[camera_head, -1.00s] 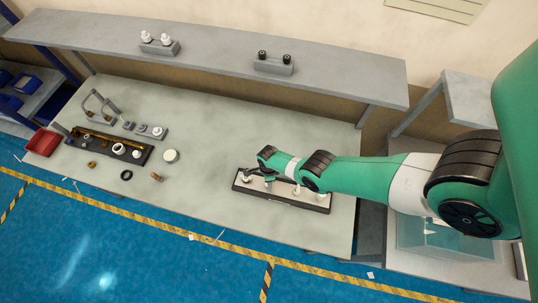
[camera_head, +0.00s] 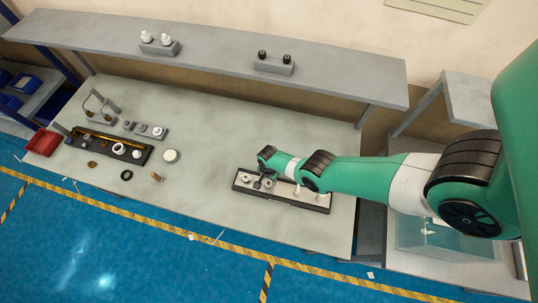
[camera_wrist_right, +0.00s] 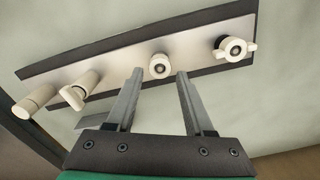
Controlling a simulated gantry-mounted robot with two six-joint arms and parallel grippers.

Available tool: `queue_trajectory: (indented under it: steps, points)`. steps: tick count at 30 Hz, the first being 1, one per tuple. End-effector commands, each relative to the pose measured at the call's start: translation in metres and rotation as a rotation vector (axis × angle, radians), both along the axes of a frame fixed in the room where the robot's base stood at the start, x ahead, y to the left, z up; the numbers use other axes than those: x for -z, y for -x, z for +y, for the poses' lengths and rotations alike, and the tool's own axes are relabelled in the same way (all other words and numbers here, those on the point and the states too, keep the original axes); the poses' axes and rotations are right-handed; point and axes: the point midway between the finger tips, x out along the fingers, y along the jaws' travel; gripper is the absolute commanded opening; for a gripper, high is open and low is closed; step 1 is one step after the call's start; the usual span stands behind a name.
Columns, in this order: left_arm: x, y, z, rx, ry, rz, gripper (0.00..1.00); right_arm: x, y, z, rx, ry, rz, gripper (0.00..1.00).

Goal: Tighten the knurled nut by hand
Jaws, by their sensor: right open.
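A dark tray with a light top plate (camera_head: 284,196) lies on the right of the table and holds several white fittings in a row. In the right wrist view, a round white nut with a dark centre (camera_wrist_right: 159,66) stands on the plate; its knurling is too small to tell. A white fitting with side wings (camera_wrist_right: 234,49) is to its right, and two taller white fittings (camera_wrist_right: 85,85) are to its left. My right gripper (camera_head: 259,182) is over the tray. In the wrist view, its open fingers (camera_wrist_right: 158,76) point toward the round nut, apparently without touching it. My left gripper is not in view.
On the table's left are a dark tray of parts (camera_head: 112,146), a white disc (camera_head: 170,156), a black ring (camera_head: 126,175) and a red bin (camera_head: 43,142). A shelf (camera_head: 215,55) with two small holders runs along the back. The middle of the table is clear.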

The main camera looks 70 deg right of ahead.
Motion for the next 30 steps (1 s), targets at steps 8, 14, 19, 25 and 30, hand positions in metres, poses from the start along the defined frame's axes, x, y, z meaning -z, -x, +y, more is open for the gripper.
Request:
queue_trajectory:
  steps: [8, 14, 19, 25, 30]
  points:
    - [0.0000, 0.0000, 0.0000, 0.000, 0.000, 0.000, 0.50, 0.0000, 0.0001, 0.0000, -0.262, 0.000, 0.000, 0.53]
    - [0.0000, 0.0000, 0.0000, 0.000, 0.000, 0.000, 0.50, 0.0000, 0.0001, 0.0000, -0.407, 0.000, 0.000, 0.53]
    - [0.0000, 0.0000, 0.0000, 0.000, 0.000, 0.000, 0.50, 0.0000, 0.0001, 0.0000, -0.580, 0.000, 0.000, 0.53]
    - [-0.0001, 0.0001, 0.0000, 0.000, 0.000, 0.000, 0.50, 0.0000, 0.0002, 0.0001, -0.800, 0.000, 0.000, 0.53]
    - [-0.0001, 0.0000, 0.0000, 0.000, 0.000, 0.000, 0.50, 0.0000, 0.0002, 0.0001, -0.898, 0.000, 0.000, 0.53]
